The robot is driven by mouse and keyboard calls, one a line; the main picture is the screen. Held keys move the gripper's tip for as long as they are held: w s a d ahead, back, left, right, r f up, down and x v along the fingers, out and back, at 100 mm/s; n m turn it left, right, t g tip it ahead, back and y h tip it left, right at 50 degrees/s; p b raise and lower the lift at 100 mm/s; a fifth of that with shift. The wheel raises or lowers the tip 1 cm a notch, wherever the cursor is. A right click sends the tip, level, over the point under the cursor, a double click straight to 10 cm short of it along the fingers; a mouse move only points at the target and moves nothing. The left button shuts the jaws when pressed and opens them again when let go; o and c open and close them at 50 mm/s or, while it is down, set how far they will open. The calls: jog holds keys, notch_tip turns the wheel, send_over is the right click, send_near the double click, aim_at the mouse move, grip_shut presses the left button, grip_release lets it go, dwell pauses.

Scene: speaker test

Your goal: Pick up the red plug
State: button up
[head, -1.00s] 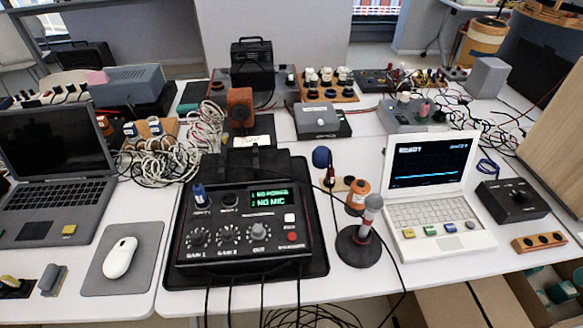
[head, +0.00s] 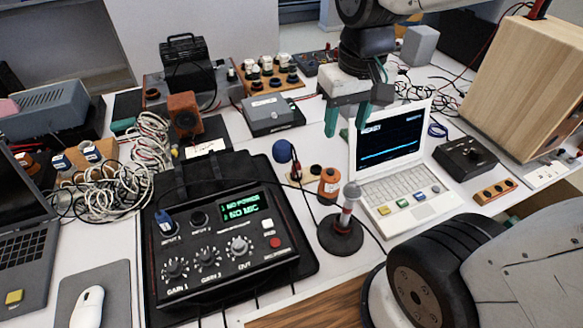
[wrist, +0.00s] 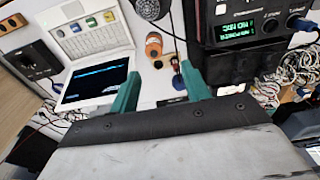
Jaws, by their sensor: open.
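A small dark red, plug-like piece (head: 296,172) stands just below a blue ball (head: 282,151), by a small wooden holder left of the orange cylinder (head: 328,184). I take it for the red plug, but it is small and hard to make out. In the wrist view the dark red piece (wrist: 174,62) shows between the green fingertips, near the right one. My gripper (head: 347,122) is open and empty. It hangs above the table at the laptop screen's left edge, to the right of the red piece and apart from it.
A black mixer (head: 220,250) reading "NO POWER" and "NO MIC" lies left. A microphone stand (head: 341,235) and a white laptop (head: 410,187) are close on the right. Tangled white cables (head: 150,150) lie at left. A wooden box (head: 520,75) stands at far right.

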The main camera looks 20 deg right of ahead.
jog(key=w+a+f, duration=0.1)
jog(key=w+f, duration=0.4)
jog(key=w, duration=0.1)
send_over(296, 163)
jog(key=shift+g, duration=0.4)
notch_tip(296, 163, down, 14)
jog(key=shift+s+r, duration=0.1)
jog(key=f, duration=0.7)
jog(key=shift+w+d+f, duration=0.1)
jog(key=shift+w+f, duration=0.1)
grip_shut()
